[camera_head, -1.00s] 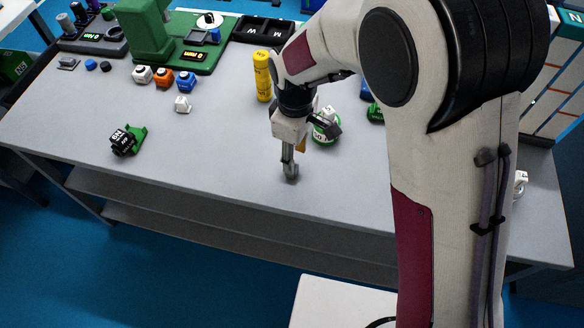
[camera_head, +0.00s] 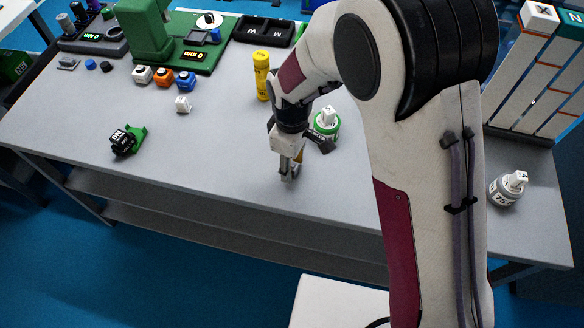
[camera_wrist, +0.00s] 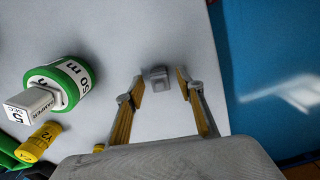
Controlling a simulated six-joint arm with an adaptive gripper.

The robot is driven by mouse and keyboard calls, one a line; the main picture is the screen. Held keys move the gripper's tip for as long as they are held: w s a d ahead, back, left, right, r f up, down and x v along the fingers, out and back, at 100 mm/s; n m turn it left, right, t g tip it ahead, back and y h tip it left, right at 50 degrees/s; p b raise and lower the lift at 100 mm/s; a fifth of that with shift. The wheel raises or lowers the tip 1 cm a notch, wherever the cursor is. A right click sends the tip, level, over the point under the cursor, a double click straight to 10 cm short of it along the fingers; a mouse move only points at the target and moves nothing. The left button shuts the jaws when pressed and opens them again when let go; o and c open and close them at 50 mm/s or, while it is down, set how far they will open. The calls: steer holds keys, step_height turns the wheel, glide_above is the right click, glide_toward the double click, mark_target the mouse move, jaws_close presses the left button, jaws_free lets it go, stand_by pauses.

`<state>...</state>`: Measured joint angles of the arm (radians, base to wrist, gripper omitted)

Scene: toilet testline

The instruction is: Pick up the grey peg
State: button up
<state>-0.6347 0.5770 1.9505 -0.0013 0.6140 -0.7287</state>
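The grey peg (camera_wrist: 157,78) is a small grey block with a stepped top. In the wrist view it is on the grey table (camera_wrist: 150,25), between and just beyond the fingertips of my gripper (camera_wrist: 161,76). The fingers have yellow inner pads and are open, with a visible gap on each side of the peg. In the head view my gripper (camera_head: 288,176) points down near the table's front edge. There the fingers largely hide the peg, and I cannot tell the height left above it.
The sampler stands behind my gripper in the head view (camera_head: 326,122). A black-and-green block (camera_head: 128,140) is further left. The table between is clear.

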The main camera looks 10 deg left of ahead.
mark_target(292, 164)
jaws_close()
steer(key=shift+r, duration=0.1)
steer(key=shift+r, duration=4.9)
